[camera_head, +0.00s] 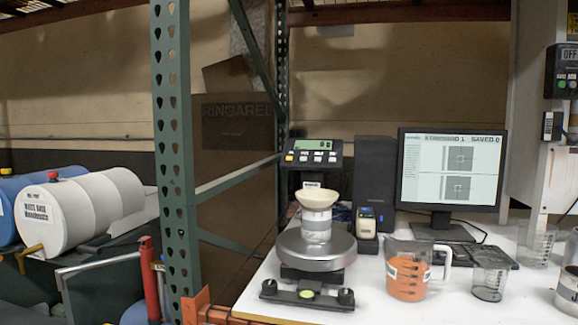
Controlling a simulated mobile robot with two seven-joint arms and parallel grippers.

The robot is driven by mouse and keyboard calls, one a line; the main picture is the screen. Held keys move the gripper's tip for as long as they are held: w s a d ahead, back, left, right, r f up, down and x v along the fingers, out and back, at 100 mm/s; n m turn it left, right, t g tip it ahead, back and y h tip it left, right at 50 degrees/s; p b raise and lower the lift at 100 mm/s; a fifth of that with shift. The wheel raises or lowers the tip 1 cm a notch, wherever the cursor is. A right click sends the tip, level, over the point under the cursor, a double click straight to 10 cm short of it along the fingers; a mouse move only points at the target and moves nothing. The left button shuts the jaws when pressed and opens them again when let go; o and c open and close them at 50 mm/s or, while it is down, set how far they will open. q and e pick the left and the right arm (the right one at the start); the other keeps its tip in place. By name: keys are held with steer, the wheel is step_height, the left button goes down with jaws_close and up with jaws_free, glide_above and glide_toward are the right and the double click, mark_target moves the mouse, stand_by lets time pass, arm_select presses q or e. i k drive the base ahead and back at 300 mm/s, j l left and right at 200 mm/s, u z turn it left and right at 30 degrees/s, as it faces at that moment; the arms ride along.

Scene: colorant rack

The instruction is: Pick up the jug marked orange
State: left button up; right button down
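A clear jug (408,272) with orange contents stands upright on the white table, right of the scale. Its handle is on its right side. A pale label with dark marks shows on its left side, too small to read. Neither of my grippers is in view.
A scale (315,250) carries a container with a cream funnel (316,196). A smaller clear cup (490,274) stands close right of the jug. A monitor (450,170) and keyboard are behind. A green rack post (174,150) stands left of the table (370,308), which is bare in front of the jug.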

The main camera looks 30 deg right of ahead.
mark_target(409, 255)
steer(key=z, duration=1.6)
